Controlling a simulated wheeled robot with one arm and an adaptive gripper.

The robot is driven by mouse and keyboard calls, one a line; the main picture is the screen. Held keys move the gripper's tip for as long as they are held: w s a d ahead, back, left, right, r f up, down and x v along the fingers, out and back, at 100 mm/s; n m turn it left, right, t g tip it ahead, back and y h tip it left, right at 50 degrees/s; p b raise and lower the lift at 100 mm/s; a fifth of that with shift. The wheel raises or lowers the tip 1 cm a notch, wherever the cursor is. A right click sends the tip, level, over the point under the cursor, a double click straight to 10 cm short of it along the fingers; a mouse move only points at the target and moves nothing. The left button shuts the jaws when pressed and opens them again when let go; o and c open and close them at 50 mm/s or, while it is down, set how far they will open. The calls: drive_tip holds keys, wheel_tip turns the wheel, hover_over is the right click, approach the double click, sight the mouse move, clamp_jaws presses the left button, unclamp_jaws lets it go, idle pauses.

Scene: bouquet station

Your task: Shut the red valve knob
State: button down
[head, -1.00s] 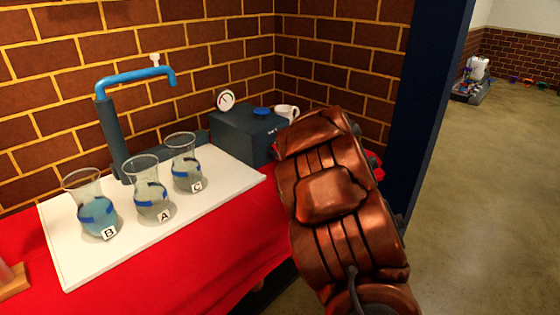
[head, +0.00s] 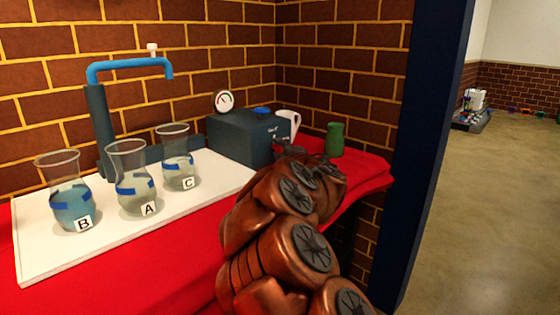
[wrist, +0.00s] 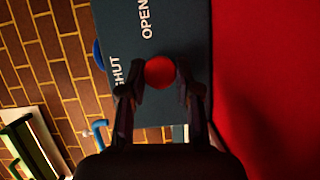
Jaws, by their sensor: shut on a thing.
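The red valve knob (wrist: 160,71) shows in the wrist view as a round red end on the face of the dark blue-grey box (wrist: 180,25). White words OPEN and SHUT are printed on that face, which appears turned sideways. My gripper (wrist: 160,82) has a finger on each side of the knob and is shut on it. In the head view the box (head: 240,138) stands at the back of the table, with a round gauge (head: 223,101) and a blue cap (head: 262,111) on top. My arm hides the knob there.
Flasks B (head: 72,205), A (head: 137,187) and C (head: 178,168) stand on a white board (head: 40,258), beside a blue-spouted tap (head: 130,64). A white mug (head: 290,120) and a green bottle (head: 334,139) stand behind my gripper.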

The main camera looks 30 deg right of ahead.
drive_tip(key=shift+n+b, duration=0.6)
drive_tip(key=c, duration=0.8)
unclamp_jaws()
drive_tip(key=shift+s, duration=0.15)
drive_tip(key=s, duration=0.3)
drive_tip(key=s+a, duration=0.1)
drive_tip(key=s, duration=0.3)
drive_tip(key=s+a, duration=0.1)
drive_tip(key=s, duration=0.3)
drive_tip(key=shift+s+f, duration=0.1)
drive_tip(key=shift+s, duration=0.15)
